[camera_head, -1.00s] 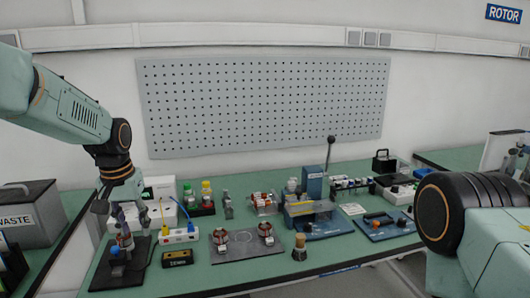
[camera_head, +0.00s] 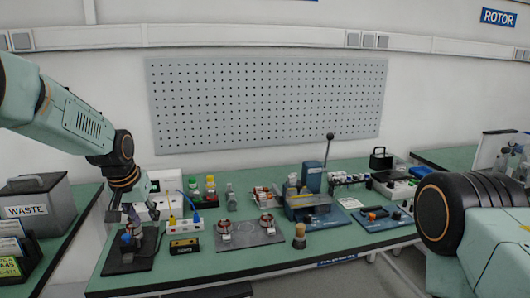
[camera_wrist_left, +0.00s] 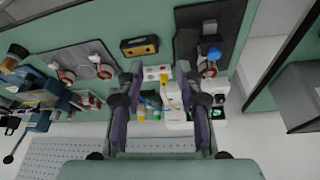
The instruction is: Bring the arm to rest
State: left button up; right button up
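My left gripper (camera_head: 126,218) hangs at the left end of the green bench, above and beside a dark plate (camera_head: 128,262) that carries a small stator with a blue part (camera_head: 127,239). In the left wrist view the two fingers of the left gripper (camera_wrist_left: 160,90) stand wide apart with nothing between them; the white power strip (camera_wrist_left: 158,73) and its yellow and blue plugs show beyond the gap. The stator with the blue part (camera_wrist_left: 212,54) is off to the right there. My right arm fills the right edge of the head view; its gripper is out of frame.
A grey plate (camera_head: 248,236) with two copper-wound stators lies mid-bench, beside a black-and-yellow meter (camera_head: 184,247) and a wooden-topped brush (camera_head: 299,237). A blue lever press (camera_head: 312,178) stands behind. A grey WASTE bin (camera_head: 38,210) stands on the left bench.

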pick_arm(q)
jog(key=s+d+f+t+b, duration=0.1)
jog(key=s+d+f, duration=0.2)
jog(key=s+f, duration=0.6)
jog(key=s+d+f+b, duration=0.15)
jog(key=s+f, duration=0.45)
jog(key=f, duration=0.6)
jog(key=s+d+f+g, duration=0.1)
jog(key=s+f, duration=0.2)
jog(key=s, duration=0.7)
jog(key=s+f+g+b, duration=0.1)
jog(key=s+f, duration=0.3)
jog(key=s, duration=0.6)
jog(key=s+d+f+g+b, duration=0.1)
jog(key=s+f, duration=0.3)
jog(key=s, duration=0.6)
jog(key=shift+d+f+g, duration=0.15)
jog(key=shift+d+g, duration=0.15)
jog(key=shift+g, duration=0.6)
jog(key=shift+w, duration=0.1)
